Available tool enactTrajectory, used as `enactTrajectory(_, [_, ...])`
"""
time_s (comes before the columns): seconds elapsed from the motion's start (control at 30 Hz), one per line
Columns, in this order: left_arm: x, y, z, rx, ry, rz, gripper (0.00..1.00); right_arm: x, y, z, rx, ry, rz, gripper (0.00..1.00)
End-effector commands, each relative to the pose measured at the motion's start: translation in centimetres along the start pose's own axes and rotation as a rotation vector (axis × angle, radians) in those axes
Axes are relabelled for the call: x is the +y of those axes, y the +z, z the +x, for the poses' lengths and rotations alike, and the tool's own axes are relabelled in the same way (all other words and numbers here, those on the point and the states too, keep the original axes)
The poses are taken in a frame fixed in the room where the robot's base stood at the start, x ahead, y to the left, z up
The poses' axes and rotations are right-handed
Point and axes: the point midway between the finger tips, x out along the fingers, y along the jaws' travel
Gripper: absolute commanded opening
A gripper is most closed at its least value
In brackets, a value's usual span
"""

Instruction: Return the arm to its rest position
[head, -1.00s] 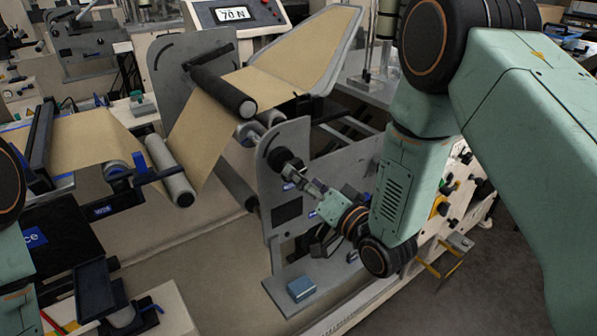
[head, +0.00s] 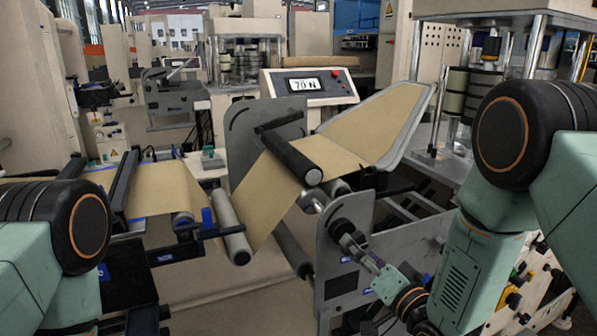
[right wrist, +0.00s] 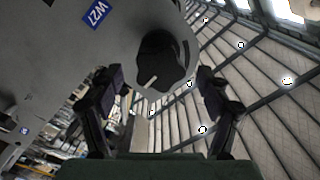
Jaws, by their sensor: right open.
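My right gripper (head: 356,248) is at the near grey side plate (head: 335,270) of the unwind stand, close to a dark round knob (head: 342,229). In the right wrist view my right gripper (right wrist: 160,92) has its two dark fingers spread wide. Nothing is held. My left arm shows at the left edge of the head view; its gripper is out of the picture.
Brown paper web (head: 268,205) runs over rollers beside the side plate. A black roller (head: 291,156) and a grey roller (head: 231,228) stand left of it. A display reading 70 N (head: 306,85) is behind. A blue label (right wrist: 95,14) marks the plate.

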Motion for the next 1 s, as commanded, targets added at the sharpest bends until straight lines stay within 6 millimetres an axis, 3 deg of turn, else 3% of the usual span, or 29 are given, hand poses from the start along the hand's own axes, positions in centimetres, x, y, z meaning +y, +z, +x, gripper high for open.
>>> enactTrajectory(0.17, [0.0, 0.0, 1.0, 0.0, 0.0, 0.0, 0.0, 0.0, 0.2, 3.1, 0.0, -0.003, -0.003, 0.77])
enactTrajectory(0.5, [0.0, 0.0, 1.5, 0.0, 0.0, 0.0, 0.0, 0.0, 0.0, 2.9, 0.0, 0.001, -0.184, 0.77])
enactTrajectory(1.0, [0.0, 0.0, 1.4, 0.0, 0.0, 0.0, 0.0, 0.0, 0.0, 2.8, 0.0, 0.001, -0.188, 0.77])
